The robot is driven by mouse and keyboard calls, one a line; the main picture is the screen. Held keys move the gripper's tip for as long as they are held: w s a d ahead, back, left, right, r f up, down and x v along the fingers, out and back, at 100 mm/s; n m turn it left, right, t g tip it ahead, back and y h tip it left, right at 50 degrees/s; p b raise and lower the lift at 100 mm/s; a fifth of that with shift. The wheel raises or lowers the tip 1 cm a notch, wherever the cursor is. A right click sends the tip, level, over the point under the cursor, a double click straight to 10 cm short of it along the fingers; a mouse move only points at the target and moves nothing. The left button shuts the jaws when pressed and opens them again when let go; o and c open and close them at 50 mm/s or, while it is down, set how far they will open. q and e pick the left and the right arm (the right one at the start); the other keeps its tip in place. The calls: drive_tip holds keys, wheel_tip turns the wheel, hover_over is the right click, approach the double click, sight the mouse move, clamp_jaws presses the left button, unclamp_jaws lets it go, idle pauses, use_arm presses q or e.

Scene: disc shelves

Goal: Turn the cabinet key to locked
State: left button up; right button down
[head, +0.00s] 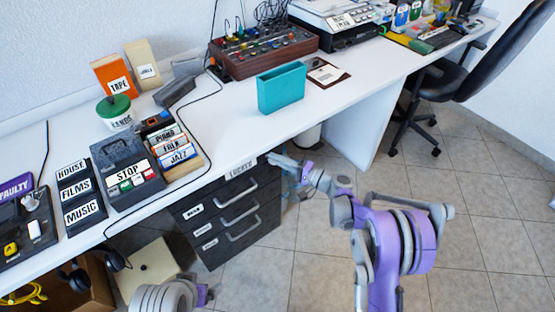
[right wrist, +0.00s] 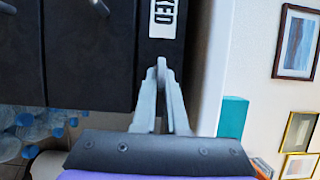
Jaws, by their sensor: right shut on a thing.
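The dark drawer cabinet (head: 207,258) stands under the white desk, with several grey-handled drawers. A white label reading LOCKED (head: 241,168) is on its top front edge; part of it, "KED", shows in the right wrist view (right wrist: 163,18). My right gripper (head: 272,159) is at the cabinet's upper right front corner, beside the label. In the right wrist view its fingers (right wrist: 162,70) meet at the tips against the dark front, shut on the small key. The key is almost wholly hidden between the fingertips, so its angle cannot be told. My left gripper does not show.
The white desk (head: 335,105) overhangs the cabinet. On it stand a teal bin (head: 282,88), a cassette player (head: 126,171) and a mixer (head: 262,50). An office chair (head: 455,85) is at the right.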

drive_tip(key=c, duration=1)
unclamp_jaws()
drive_tip(key=shift+o, duration=0.2)
drive_tip(key=shift+d, duration=0.15)
drive_tip(key=p+v, duration=0.1)
drive_tip(key=v, duration=0.9)
drive_tip(key=shift+s+d, duration=0.2)
drive_tip(key=shift+d, duration=0.05)
